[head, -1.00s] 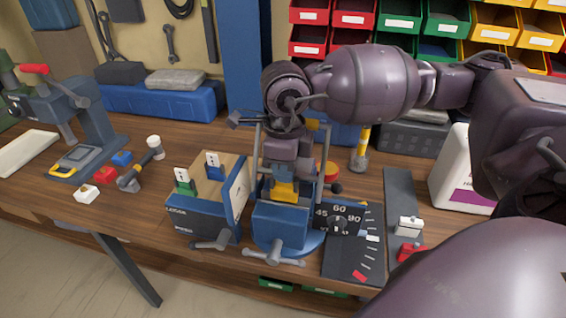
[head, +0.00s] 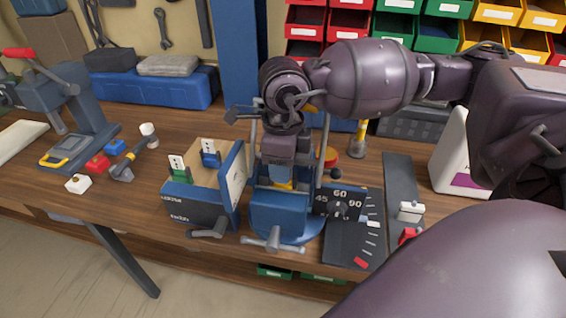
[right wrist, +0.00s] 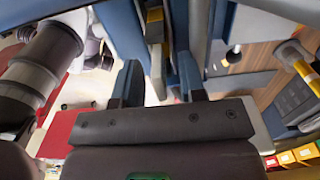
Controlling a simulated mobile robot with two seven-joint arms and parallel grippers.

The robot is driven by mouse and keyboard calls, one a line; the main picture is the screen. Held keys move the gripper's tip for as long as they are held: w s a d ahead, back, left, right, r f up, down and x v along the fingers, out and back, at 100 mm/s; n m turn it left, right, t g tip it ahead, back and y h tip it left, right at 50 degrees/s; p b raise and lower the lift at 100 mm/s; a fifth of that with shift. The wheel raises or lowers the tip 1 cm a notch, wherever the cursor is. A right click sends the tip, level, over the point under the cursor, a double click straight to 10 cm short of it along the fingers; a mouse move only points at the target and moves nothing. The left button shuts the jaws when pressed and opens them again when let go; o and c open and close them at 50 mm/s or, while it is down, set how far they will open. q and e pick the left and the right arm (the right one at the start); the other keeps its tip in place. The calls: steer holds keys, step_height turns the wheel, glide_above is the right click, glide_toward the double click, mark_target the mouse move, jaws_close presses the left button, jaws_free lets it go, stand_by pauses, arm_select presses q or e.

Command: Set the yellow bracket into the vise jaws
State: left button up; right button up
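The blue vise (head: 280,216) stands at the front of the bench in the head view. A small part of the yellow bracket (head: 281,185) shows low between its jaws, under my right gripper (head: 286,165). How deep it sits is hidden. In the right wrist view the bracket (right wrist: 154,28), yellow and grey, lies between the two spread fingers of my right gripper (right wrist: 158,75), with a gap on each side. The fingers look open and point down at the vise. My left gripper is not in view.
An open blue box (head: 205,205) with sockets stands close left of the vise. A dark angle gauge (head: 350,235) is at its right. A yellow-handled tool (head: 359,140) stands behind. A grey press (head: 75,120) and small coloured blocks (head: 97,163) are at left.

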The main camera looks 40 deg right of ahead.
steer(key=shift+r, duration=0.1)
step_height(320, 180, up, 9)
steer(key=shift+p, duration=0.45)
steer(key=shift+r, duration=0.8)
